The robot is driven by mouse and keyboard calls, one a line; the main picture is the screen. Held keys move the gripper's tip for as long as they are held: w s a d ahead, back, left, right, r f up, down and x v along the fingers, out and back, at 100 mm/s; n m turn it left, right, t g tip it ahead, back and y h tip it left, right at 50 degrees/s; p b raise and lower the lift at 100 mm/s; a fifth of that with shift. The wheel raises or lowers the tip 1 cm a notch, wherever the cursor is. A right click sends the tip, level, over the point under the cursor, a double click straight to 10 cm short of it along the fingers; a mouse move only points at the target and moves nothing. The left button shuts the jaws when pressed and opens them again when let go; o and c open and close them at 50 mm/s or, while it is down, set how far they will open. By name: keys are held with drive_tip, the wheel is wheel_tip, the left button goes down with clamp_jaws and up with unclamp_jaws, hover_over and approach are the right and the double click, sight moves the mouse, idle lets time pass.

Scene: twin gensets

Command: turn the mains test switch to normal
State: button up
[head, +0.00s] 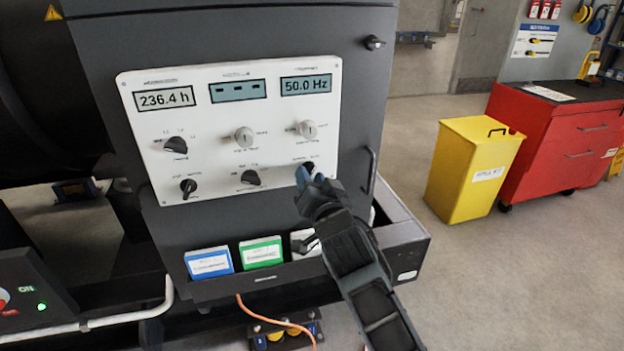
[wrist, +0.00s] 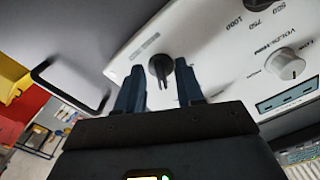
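The white control panel (head: 225,205) carries several knobs. A black rotary knob (head: 308,166) at its lower right, mostly hidden by my gripper in the head view, appears to be the mains test switch; its lettering is too small to read. In the wrist view this black knob (wrist: 160,67) stands between my fingertips, with its narrow grip pointing down the picture. My gripper (head: 311,183) is at the panel's lower right, and in the wrist view its fingers (wrist: 160,88) are apart on both sides of the knob. Contact with the knob cannot be told.
Other black knobs (head: 251,177) and white knobs (head: 305,129) sit nearby. A dark cabinet handle (head: 371,170) is just right of the panel. Below is a tray (head: 405,250) with blue, green and white cards. A yellow bin (head: 470,170) and red tool cabinet (head: 555,140) stand right.

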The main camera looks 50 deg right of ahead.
drive_tip(key=shift+c, duration=0.2)
clamp_jaws()
drive_tip(key=shift+n, duration=0.3)
drive_tip(key=n, duration=0.8)
drive_tip(key=shift+s+d+n, duration=0.1)
drive_tip(key=shift+n, duration=1.6)
drive_tip(key=shift+p, duration=0.3)
